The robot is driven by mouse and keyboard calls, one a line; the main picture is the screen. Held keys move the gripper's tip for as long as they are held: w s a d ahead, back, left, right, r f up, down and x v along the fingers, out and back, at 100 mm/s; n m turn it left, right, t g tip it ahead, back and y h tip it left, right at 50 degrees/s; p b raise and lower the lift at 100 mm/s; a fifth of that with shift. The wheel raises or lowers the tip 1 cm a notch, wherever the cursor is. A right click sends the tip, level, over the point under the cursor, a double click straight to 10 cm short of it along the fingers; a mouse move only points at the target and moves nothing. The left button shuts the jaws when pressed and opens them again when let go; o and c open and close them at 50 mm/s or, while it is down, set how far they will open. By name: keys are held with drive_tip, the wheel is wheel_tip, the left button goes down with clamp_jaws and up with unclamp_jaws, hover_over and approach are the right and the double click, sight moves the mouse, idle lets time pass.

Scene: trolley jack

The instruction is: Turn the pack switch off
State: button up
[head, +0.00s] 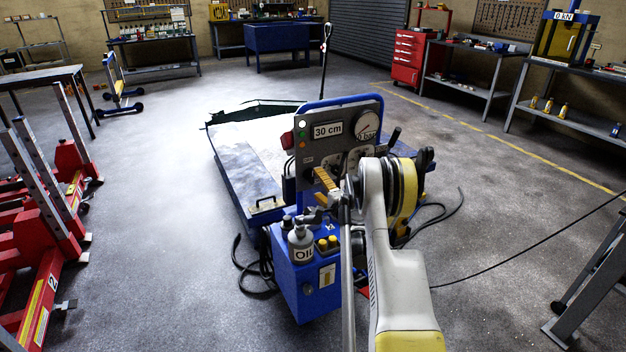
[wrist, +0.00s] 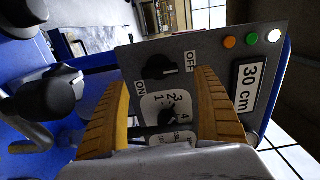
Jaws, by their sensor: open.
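The pack switch (wrist: 160,69) is a black rotary knob on the grey panel (wrist: 130,58), with an ON label at its lower left and an OFF label at its upper right in the wrist view. Its exact pointing is hard to tell. My gripper (wrist: 162,80) is open, its two tan fingers on either side of the switch, with nothing held. The fingers look apart from the knob; their distance from the panel is unclear. In the head view my gripper (head: 325,181) is in front of the panel (head: 311,154), and my wrist hides part of it.
A numbered selector knob (wrist: 168,114) sits close below the switch. A 30 cm display (wrist: 251,86), an orange lamp (wrist: 229,41), a green lamp (wrist: 252,40) and a lit white lamp (wrist: 274,35) are at the right. An oil bottle (head: 301,243) stands on the blue cabinet (head: 296,282).

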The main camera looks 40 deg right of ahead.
drive_tip(key=v, duration=0.6)
drive_tip(key=shift+s, duration=0.3)
